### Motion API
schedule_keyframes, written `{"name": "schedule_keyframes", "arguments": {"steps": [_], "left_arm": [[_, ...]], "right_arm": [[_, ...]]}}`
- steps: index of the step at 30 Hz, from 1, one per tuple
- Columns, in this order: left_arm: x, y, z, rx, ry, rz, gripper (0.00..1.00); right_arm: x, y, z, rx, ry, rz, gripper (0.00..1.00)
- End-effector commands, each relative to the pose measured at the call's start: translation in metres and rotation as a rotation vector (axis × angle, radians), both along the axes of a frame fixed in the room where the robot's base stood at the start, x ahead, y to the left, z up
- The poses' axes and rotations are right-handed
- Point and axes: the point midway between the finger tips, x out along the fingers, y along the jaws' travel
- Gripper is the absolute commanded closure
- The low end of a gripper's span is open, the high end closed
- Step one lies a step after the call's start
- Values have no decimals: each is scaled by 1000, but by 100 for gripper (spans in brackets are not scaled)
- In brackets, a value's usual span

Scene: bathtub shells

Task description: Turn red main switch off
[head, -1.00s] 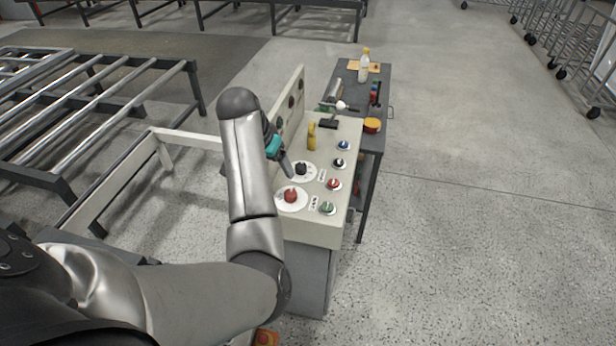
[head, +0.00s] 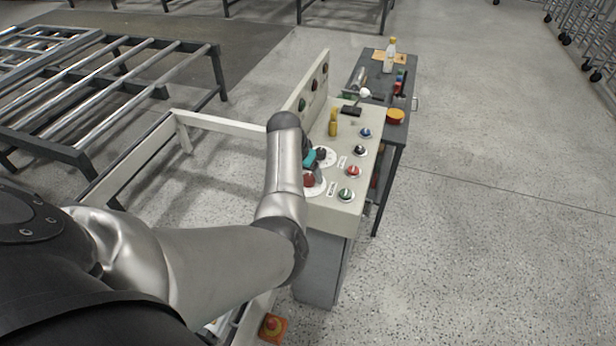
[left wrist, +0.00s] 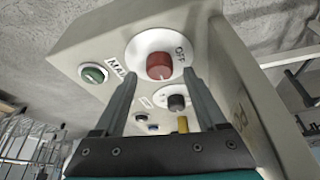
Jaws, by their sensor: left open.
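The red main switch (head: 309,181) is a large red knob on a white round plate on the sloped top of the control panel (head: 335,211). In the left wrist view the red knob (left wrist: 160,66) shows close up, with an "OFF" label (left wrist: 180,54) beside it. My left gripper (left wrist: 160,76) is open, its two fingers apart on either side of the knob in this view. I cannot tell whether they touch it. In the head view my left gripper (head: 311,168) is partly hidden by my own arm, close to the knob. My right gripper is not in view.
A black knob (head: 324,156) sits just behind the red switch. A yellow handle (head: 333,122) stands up behind. A dark cart (head: 367,75) with a bottle (head: 389,55) adjoins.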

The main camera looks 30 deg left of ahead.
Motion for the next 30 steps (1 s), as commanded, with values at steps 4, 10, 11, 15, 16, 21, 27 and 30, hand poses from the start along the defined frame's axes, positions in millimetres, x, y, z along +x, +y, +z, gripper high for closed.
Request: {"name": "schedule_keyframes", "arguments": {"steps": [4, 10, 11, 15, 16, 21, 27, 30], "left_arm": [[4, 0, -11, 0, 0, 0, 26], [6, 0, -15, 0, -1, 0, 26], [6, 0, -15, 0, -1, 0, 26], [6, 0, -14, 0, -1, 0, 26], [6, 0, -14, 0, -1, 0, 26], [6, 0, -14, 0, -1, 0, 43], [6, 0, -14, 0, -1, 0, 66], [6, 0, -14, 0, -1, 0, 77]], "right_arm": [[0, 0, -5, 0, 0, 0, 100], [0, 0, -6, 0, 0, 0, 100], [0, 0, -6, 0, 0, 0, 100], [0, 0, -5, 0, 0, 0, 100], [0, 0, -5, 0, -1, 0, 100], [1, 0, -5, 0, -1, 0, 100], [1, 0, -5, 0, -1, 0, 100], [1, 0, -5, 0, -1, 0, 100]]}}
